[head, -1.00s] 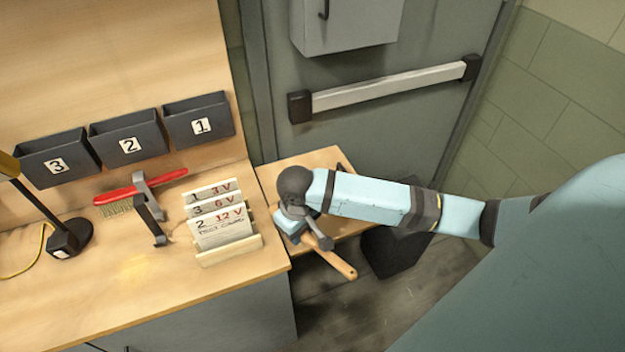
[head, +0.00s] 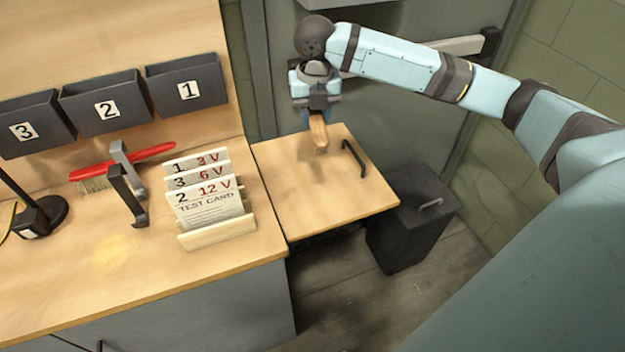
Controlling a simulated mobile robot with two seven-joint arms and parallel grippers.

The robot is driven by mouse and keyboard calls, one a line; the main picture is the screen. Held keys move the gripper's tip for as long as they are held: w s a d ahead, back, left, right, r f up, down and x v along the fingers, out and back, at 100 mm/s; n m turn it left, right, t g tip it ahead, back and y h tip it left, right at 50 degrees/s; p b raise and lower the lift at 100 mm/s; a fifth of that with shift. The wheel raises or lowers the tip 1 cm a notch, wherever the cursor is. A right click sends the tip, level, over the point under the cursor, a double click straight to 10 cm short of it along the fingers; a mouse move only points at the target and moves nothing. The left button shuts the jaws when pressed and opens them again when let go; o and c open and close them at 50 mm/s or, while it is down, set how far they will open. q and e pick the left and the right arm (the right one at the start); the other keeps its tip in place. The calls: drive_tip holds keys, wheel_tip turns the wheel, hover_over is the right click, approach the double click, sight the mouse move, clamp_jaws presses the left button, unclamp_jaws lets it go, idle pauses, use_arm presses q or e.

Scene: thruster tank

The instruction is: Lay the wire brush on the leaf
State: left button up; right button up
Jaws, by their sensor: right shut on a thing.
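My right gripper (head: 316,108) is shut on a wooden-handled tool (head: 320,135), seemingly the wire brush. Its handle points down and toward me, and its head and bristles are hidden by the gripper. The leaf (head: 345,198) is a light wooden flap beside the bench's right end, with a black bar handle (head: 354,158) on it. The held tool is above the back part of the leaf, apparently clear of it, with a faint shadow below. My left gripper is not in view.
On the bench (head: 150,270), a red brush (head: 125,166) rests by grey brackets (head: 128,195), left of a test card rack (head: 215,232). Numbered bins (head: 188,85) hang behind. A dark bin (head: 412,225) stands right of the leaf. The leaf's front and middle are clear.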

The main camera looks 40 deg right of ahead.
sight(317, 181)
drive_tip(key=shift+w+d+r+n, duration=0.1)
drive_tip(key=shift+d+r+n, duration=0.35)
drive_tip(key=shift+n, duration=0.65)
drive_tip(key=shift+f+b, duration=0.15)
drive_tip(key=shift+b, duration=0.15)
wheel_tip(317, 181, down, 19)
drive_tip(key=shift+r+b, duration=0.1)
drive_tip(key=shift+b, duration=0.6)
drive_tip(key=shift+f+n, duration=0.3)
drive_tip(key=shift+f, duration=0.1)
drive_tip(key=o, duration=1)
